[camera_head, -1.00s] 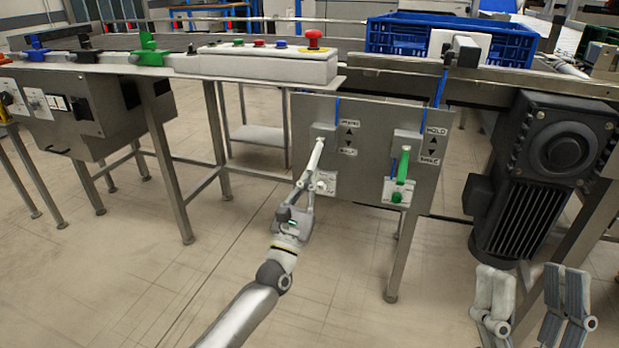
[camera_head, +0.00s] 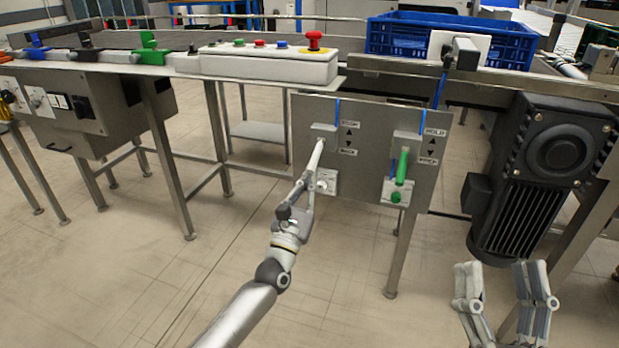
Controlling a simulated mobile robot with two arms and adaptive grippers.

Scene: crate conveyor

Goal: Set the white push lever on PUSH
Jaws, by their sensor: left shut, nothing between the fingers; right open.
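The white push lever (camera_head: 317,155) hangs from its bracket on the grey panel, its free end pointing down and towards me. The lettering of the label (camera_head: 348,138) beside it is too small to read surely. My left gripper (camera_head: 309,180) is shut with nothing between its fingers, at the lever's lower end. It seems to touch the lever, but I cannot tell for sure. My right gripper (camera_head: 500,270) is open and empty at the bottom right, away from the panel.
A green lever (camera_head: 402,166) sits on the same panel (camera_head: 370,185), right of the white one, beside a HOLD label. A black motor (camera_head: 530,170) stands right of the panel. A blue crate (camera_head: 395,38) is on the conveyor above. The floor in front is clear.

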